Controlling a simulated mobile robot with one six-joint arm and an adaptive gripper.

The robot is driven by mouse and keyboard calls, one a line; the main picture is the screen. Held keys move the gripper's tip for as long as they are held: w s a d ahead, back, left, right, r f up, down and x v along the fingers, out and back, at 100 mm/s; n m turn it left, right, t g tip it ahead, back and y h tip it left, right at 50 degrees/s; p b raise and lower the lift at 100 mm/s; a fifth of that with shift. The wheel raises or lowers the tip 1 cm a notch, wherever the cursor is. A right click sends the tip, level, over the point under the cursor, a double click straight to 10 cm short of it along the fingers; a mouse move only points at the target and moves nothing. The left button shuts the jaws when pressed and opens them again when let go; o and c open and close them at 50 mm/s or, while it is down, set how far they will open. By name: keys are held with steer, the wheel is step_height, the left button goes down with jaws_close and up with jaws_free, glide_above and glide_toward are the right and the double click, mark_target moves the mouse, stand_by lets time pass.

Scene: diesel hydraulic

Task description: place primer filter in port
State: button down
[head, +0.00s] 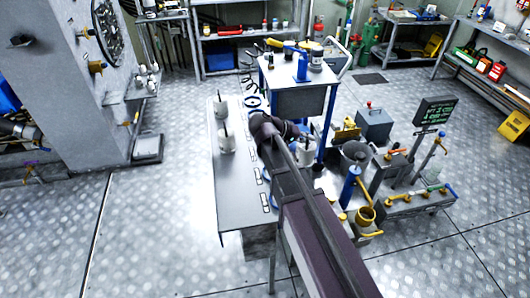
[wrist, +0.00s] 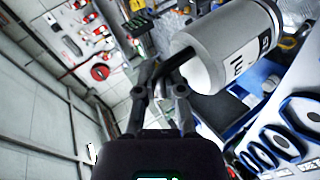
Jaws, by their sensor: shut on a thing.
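My gripper (wrist: 166,78) is shut on the dark stem of a white canister with a black-lettered label, taken as the primer filter (wrist: 228,50). The filter is tilted in the wrist view, to the upper right of the fingers. In the head view my gripper (head: 272,130) is over the right side of the grey bench (head: 238,215), and a white canister (head: 306,152) beside it appears to be the held one. Blue-rimmed round ports (wrist: 285,142) show at the lower right of the wrist view. My arm hides part of the bench and its ports in the head view.
Two white canisters with dark stems, one farther back (head: 221,107) and one nearer (head: 227,141), stand on the bench's left side. A blue-legged cart (head: 300,100) stands behind. Pumps and a yellow-brown pot (head: 366,214) crowd the right. The floor left of the bench is clear.

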steer(key=shift+s, duration=0.1)
steer(key=s+a+n+t+y, duration=0.1)
steer(key=s+a+n, duration=0.1)
steer(key=a, duration=0.4)
steer(key=s+a+n+t+y, duration=0.1)
steer(key=s+a+n+t, duration=0.1)
steer(key=s+a, duration=0.2)
steer(key=shift+s+a+r+t, duration=0.15)
steer(key=shift+s+a+t, duration=0.15)
steer(key=shift+a, duration=0.6)
steer(key=shift+w, duration=0.1)
steer(key=w+a+f+b, duration=0.1)
steer(key=w, duration=1.3)
steer(key=shift+w+a+f, duration=0.2)
steer(key=shift+w+a, duration=0.1)
steer(key=shift+a, duration=0.05)
